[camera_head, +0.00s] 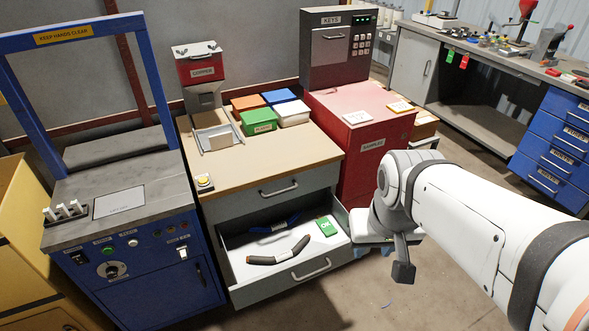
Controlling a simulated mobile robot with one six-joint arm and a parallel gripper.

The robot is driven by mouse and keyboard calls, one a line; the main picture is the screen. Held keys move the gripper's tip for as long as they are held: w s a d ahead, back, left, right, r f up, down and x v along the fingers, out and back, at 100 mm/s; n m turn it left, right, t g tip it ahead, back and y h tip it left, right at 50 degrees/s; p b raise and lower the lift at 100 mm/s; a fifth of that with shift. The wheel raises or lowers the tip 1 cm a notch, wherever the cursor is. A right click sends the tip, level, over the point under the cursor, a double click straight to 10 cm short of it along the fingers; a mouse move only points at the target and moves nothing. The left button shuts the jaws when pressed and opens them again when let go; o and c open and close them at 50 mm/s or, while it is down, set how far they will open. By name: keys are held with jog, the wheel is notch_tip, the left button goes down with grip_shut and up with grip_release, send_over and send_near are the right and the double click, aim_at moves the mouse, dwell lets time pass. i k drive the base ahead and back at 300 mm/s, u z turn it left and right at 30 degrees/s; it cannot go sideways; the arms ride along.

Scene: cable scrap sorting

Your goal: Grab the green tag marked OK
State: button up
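A green tag marked OK (326,227) lies in the open drawer (237,273) of the beige-topped cabinet, near the drawer's right end. My white arm comes in from the right. My gripper (403,268) is just right of the drawer, apart from the tag. Only one dark finger shows clearly below the hand; the rest is hidden by my arm, so its opening cannot be judged. A second green tag (449,56) hangs at the edge of the far right workbench; its marking is too small to read.
A dark cable piece (277,252) and a blue one (274,224) lie in the drawer left of the tag. A red cabinet labelled SAMPLES (372,145) stands behind my gripper. A red tag (463,62) hangs beside the far green one. Floor in front of the drawer is clear.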

aim_at(325, 223)
jog(key=z, duration=0.05)
jog(key=i, duration=1)
jog(key=u, duration=0.05)
